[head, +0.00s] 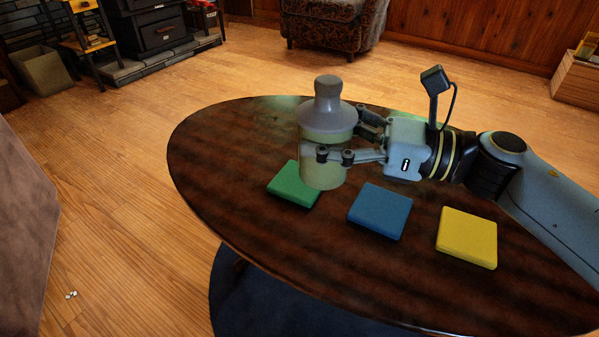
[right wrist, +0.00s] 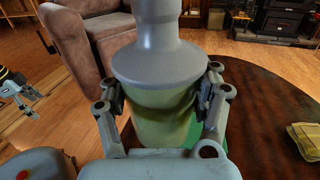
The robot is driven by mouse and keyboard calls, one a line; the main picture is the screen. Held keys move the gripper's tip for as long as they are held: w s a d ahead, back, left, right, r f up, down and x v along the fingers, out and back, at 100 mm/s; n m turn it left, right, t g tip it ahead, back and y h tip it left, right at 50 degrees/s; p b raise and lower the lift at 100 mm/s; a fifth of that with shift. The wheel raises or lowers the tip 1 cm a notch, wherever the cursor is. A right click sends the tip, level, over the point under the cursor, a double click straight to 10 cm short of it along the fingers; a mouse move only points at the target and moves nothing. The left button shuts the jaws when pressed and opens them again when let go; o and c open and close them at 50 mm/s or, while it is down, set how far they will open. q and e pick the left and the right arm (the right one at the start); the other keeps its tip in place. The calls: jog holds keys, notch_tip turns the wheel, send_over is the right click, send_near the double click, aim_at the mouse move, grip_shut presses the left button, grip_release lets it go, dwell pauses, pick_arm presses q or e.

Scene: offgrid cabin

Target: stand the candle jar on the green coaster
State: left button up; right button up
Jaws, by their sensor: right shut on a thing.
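The candle jar (head: 324,166) is a pale green, see-through jar with a grey, bottle-shaped top. My right gripper (head: 335,156) is shut around its body and holds it upright. In the head view the jar overlaps the right part of the green coaster (head: 288,188); I cannot tell whether its base touches the coaster. In the right wrist view the jar (right wrist: 160,125) stands between both fingers, and the green coaster (right wrist: 238,142) shows behind and below it. My left gripper (right wrist: 28,108) shows small at the left there, its opening unclear.
A blue coaster (head: 380,211) and a yellow coaster (head: 467,237) lie to the right on the dark oval table (head: 220,165). The table's left part is bare. A yellowish object (right wrist: 305,140) sits on the table at the right of the wrist view.

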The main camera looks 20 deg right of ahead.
jog(key=shift+s+a, duration=0.15)
pick_arm(q)
notch_tip(320, 180, up, 4)
jog(key=w+d+t+b, duration=0.1)
jog(key=w+d+b, duration=0.1)
jog(key=w+b, duration=0.15)
pick_arm(e)
jog(key=w+f+b, duration=0.1)
jog(key=w+f, duration=0.2)
jog(key=w+f+b, duration=0.1)
jog(key=w+f, duration=0.2)
jog(key=w, duration=0.1)
jog(key=w+f+b, duration=0.1)
jog(key=w+f, duration=0.2)
jog(key=w, duration=0.1)
jog(key=shift+w+f+b, duration=0.1)
jog(key=shift+f+b, duration=0.25)
jog(key=shift+b, duration=0.05)
jog(key=shift+f+b, duration=0.3)
jog(key=shift+f, duration=0.2)
pick_arm(q)
jog(key=f+t, duration=0.1)
jog(key=w+f+t, duration=0.1)
jog(key=f+t, duration=0.1)
jog(key=w+f+t, duration=0.1)
jog(key=f+t, duration=0.1)
jog(key=shift+f+h, duration=0.1)
jog(key=shift+h, duration=0.3)
